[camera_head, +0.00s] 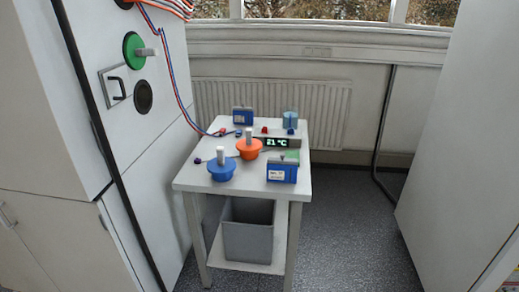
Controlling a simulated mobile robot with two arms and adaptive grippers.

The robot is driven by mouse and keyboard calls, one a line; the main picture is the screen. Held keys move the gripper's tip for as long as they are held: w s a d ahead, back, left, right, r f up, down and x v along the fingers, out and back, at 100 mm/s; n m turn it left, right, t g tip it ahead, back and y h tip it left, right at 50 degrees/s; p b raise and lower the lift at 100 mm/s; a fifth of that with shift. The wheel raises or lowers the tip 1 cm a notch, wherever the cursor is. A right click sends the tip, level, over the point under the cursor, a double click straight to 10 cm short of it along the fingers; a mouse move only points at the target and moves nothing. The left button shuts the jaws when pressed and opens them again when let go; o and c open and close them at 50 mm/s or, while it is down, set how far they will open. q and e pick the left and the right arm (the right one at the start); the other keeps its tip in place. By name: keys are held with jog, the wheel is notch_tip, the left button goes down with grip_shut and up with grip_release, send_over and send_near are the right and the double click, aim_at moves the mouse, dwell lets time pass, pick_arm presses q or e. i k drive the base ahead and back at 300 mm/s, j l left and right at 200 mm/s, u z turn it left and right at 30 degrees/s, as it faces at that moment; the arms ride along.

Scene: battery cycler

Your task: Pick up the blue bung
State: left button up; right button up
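The blue bung (221,171) stands upright on the small white table (240,186), near its front left. It has a wide blue body and a pale grip post sticking up from its top. An orange bung (249,150) of the same shape stands just behind it to the right. Neither of my grippers shows in the head view.
A blue box-shaped battery (282,173) sits at the table's front right. A display (281,142) reading 21 °C and another blue box (242,116) stand behind. A green bung (134,50) is in the left cabinet wall. A grey bin (247,230) is below. Floor to the right is clear.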

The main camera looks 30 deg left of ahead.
aim_at(222, 168)
jog(key=i+l+u, duration=0.15)
jog(key=i, duration=0.4)
jog(key=i+l+u, duration=0.15)
jog(key=i, duration=0.45)
jog(key=i+l+u, duration=0.1)
jog(key=i+u, duration=0.2)
jog(key=u, duration=0.2)
jog(key=i+l+u, duration=0.25)
jog(key=u, duration=0.2)
jog(key=i+l+u, duration=0.2)
jog(key=u, duration=0.3)
jog(key=i+l+u, duration=0.15)
jog(key=l+u, duration=0.35)
